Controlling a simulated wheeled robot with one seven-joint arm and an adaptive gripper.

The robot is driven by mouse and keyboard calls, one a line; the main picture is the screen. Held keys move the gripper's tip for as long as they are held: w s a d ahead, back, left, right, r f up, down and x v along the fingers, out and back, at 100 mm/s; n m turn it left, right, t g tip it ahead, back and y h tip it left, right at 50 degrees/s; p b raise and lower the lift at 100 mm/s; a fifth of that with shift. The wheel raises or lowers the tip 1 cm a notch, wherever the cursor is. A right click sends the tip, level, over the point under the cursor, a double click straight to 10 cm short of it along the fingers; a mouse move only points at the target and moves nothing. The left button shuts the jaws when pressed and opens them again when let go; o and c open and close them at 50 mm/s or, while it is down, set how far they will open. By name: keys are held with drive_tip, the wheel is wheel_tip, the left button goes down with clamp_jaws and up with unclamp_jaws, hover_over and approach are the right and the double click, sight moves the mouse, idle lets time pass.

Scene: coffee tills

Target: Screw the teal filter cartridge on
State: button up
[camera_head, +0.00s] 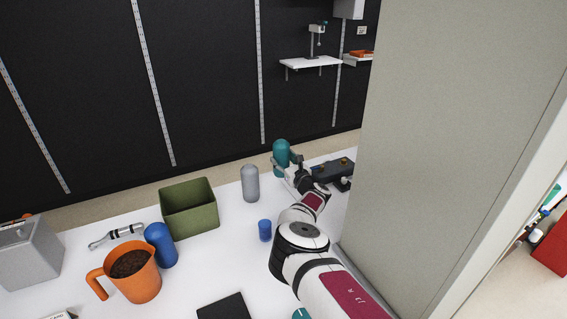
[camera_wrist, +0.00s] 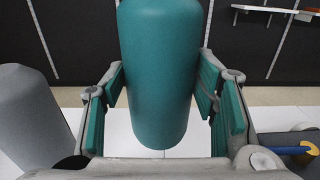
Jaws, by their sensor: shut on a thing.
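The teal filter cartridge (camera_wrist: 160,75) is upright between the teal-padded fingers of my gripper (camera_wrist: 163,100) in the wrist view. My gripper is shut on it. In the head view the cartridge (camera_head: 281,152) shows at the far side of the white table, with my gripper (camera_head: 283,164) around it. Its lower end seems to hang above the white surface in the wrist view. A dark block (camera_head: 341,168) with round brass-coloured parts on top, perhaps the filter head, stands to the right of my gripper, partly hidden by my arm.
A grey cylinder (camera_head: 250,184) stands left of my gripper and also shows in the wrist view (camera_wrist: 32,115). A small blue cup (camera_head: 265,230), a green bin (camera_head: 189,208), a blue cylinder (camera_head: 160,245) and an orange jug (camera_head: 134,276) are on the table. A tall grey panel (camera_head: 445,130) blocks the right side.

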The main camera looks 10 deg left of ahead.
drive_tip(key=shift+r+p, duration=0.45)
drive_tip(key=shift+r, duration=0.75)
idle(0.7)
